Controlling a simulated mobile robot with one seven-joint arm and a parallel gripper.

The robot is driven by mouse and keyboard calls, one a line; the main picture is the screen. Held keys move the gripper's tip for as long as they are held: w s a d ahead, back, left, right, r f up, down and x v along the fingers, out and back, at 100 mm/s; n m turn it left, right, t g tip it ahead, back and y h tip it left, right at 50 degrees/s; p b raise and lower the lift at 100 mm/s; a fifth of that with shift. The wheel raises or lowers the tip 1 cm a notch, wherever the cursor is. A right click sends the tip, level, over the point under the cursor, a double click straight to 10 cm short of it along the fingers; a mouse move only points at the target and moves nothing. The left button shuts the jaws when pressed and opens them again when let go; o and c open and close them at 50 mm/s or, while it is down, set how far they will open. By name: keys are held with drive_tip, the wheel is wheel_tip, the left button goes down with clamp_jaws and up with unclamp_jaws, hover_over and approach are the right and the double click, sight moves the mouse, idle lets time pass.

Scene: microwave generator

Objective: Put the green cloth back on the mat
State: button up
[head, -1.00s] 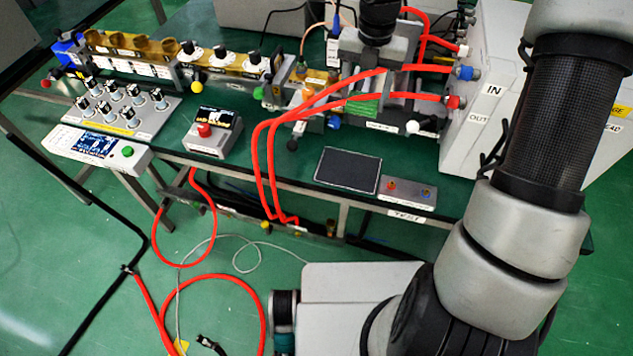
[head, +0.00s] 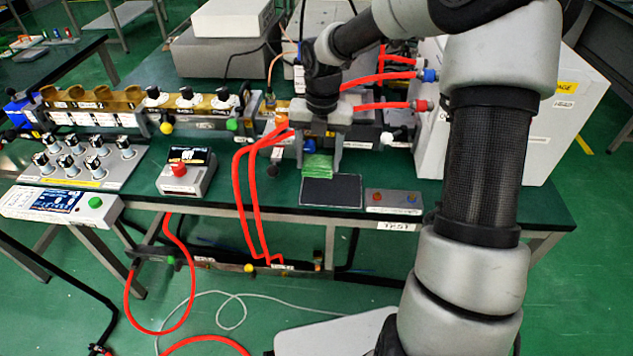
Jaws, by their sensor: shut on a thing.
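The green cloth (head: 317,168) hangs between the fingers of my gripper (head: 321,155), which is shut on it. The cloth's lower edge shows right at the back edge of the dark grey mat (head: 331,191). I cannot tell whether it touches the mat or hangs just above it. The mat lies flat near the table's front edge, and its visible top is bare. The fingers and gripper body partly cover the cloth's upper part.
Red hoses (head: 256,190) loop down left of the mat. A box with two buttons (head: 393,201) sits right of it. A brass waveguide line (head: 190,108) runs behind, and a large white cabinet (head: 500,125) stands at right. A red-button box (head: 186,172) is at left.

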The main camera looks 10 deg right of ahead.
sight(320, 161)
wheel_tip(320, 161, down, 6)
drive_tip(key=shift+r+b, duration=0.1)
drive_tip(key=shift+b, duration=0.65)
drive_tip(key=o, duration=1.3)
drive_tip(key=shift+o, duration=0.2)
wheel_tip(320, 161, up, 12)
drive_tip(key=p, duration=0.3)
drive_tip(key=shift+s+d, duration=0.1)
drive_tip(key=shift+d, duration=0.05)
